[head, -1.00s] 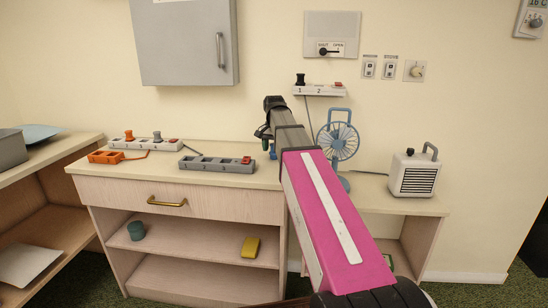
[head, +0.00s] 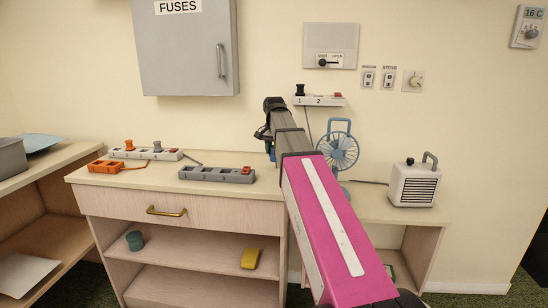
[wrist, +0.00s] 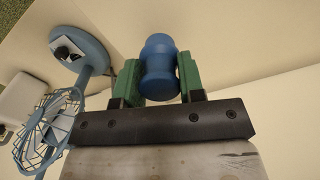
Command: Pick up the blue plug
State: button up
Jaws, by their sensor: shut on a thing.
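The blue plug (wrist: 160,62) is between the two green fingertips of my gripper (wrist: 159,78) in the wrist view. My gripper is shut on it, with one finger against each side. In the head view my gripper (head: 266,136) is above the right part of the wooden counter (head: 230,195), left of the blue fan. The plug is mostly hidden there by my arm; only a small blue part (head: 272,154) shows.
A grey power strip (head: 215,175), an orange strip (head: 112,167) and a white strip with plugs (head: 145,154) lie on the counter. The blue fan (head: 341,150) and a white heater (head: 414,184) stand to the right. A wall strip (head: 318,100) is behind my arm.

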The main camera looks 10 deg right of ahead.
jog(key=s+a+r, duration=0.4)
jog(key=a+r, duration=0.3)
jog(key=a, duration=0.4)
jog(key=w+a+r+n, duration=0.1)
jog(key=w+a, duration=0.3)
jog(key=a, duration=0.3)
jog(key=w+a+n, duration=0.1)
jog(key=w+a, duration=0.3)
jog(key=a, duration=0.3)
jog(key=w+a+n, duration=0.2)
jog(key=a, duration=1.9)
jog(key=w+a+f+n, duration=0.1)
jog(key=w+a+n, duration=0.1)
jog(key=a, duration=1.8)
jog(key=shift+w+a, duration=0.35)
jog(key=shift+w, duration=0.25)
jog(key=shift+f, duration=0.1)
jog(key=shift+f, duration=4.25)
